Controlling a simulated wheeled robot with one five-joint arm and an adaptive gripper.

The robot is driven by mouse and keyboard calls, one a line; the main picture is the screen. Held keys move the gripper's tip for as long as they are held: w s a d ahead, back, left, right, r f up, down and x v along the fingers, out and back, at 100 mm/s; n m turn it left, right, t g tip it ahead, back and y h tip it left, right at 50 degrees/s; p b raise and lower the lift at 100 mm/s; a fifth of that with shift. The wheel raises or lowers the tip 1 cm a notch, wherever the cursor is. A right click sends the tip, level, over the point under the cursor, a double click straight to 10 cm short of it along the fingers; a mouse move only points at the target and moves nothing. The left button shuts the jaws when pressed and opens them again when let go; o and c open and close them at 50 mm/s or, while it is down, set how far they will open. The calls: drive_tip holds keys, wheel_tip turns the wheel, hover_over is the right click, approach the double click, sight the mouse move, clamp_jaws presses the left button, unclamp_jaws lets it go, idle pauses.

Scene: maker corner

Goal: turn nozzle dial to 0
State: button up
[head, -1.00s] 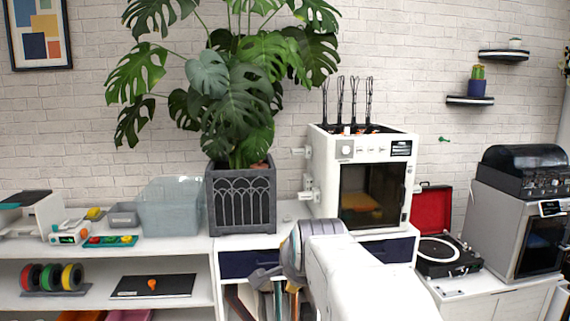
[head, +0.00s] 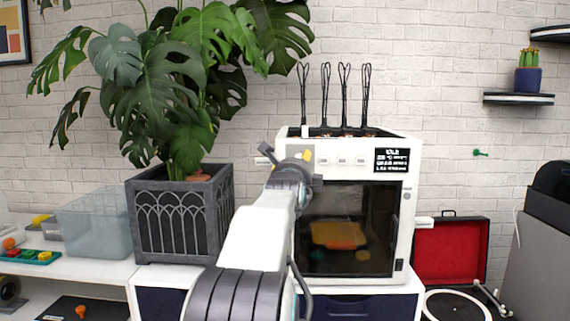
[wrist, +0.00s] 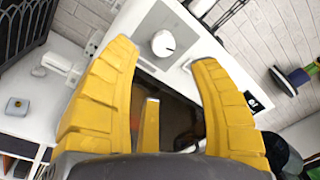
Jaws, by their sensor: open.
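The white printer (head: 407,230) stands on the white cabinet with its dark door facing me. In the wrist view its nozzle dial (wrist: 163,43) is a round white knob on a grey plate, with a small dark mark at its edge. My gripper (head: 286,157) is at the upper left of the printer's front and hides the dial in the head view. In the wrist view my gripper (wrist: 163,54) has its yellow fingers spread apart. The dial shows beyond the gap between the fingertips. I cannot tell the gap in depth, nor read the dial's setting.
Several small controls (head: 342,160) and a dark display (head: 392,160) sit right of my gripper on the printer. A plant in a dark pot (head: 180,222) stands close on the left. A red-lined record player (head: 452,262) is on the right. Black tools (head: 345,95) stand on top.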

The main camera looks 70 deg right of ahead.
drive_tip(key=p+x, duration=0.2)
drive_tip(key=x, duration=0.6)
drive_tip(key=shift+s+r, duration=0.2)
drive_tip(key=shift+s, duration=0.05)
clamp_jaws()
idle(0.5)
